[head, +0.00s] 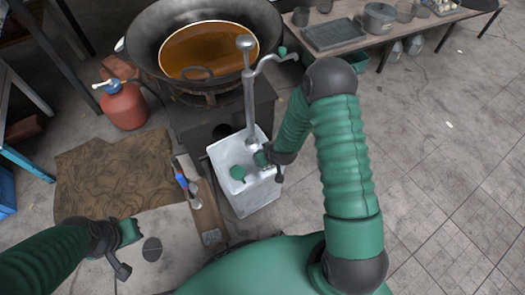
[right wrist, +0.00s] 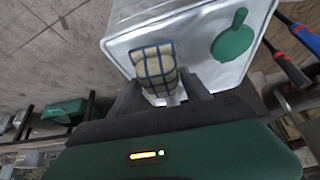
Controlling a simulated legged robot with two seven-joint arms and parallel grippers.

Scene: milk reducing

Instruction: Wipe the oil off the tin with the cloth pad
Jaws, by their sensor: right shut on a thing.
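The tin (head: 237,196) is a pale metal can standing below the wok, with a green cap and a pump on its top. In the right wrist view the tin's pale top (right wrist: 195,42) and green cap (right wrist: 233,42) lie just beyond my fingers. My right gripper (right wrist: 160,92) is shut on the cloth pad (right wrist: 155,65), cream with blue checks. The pad is over the tin's top; I cannot tell if it touches. In the head view my right gripper (head: 268,163) hides the pad. I cannot make out oil on the tin.
A wok of brown oil (head: 208,50) sits on a dark stove behind the tin. A pump stand (head: 249,100) rises at the tin. A red canister (head: 124,105), brown cloth (head: 110,172) and blue-handled tool (head: 184,180) are left. The floor at right is free.

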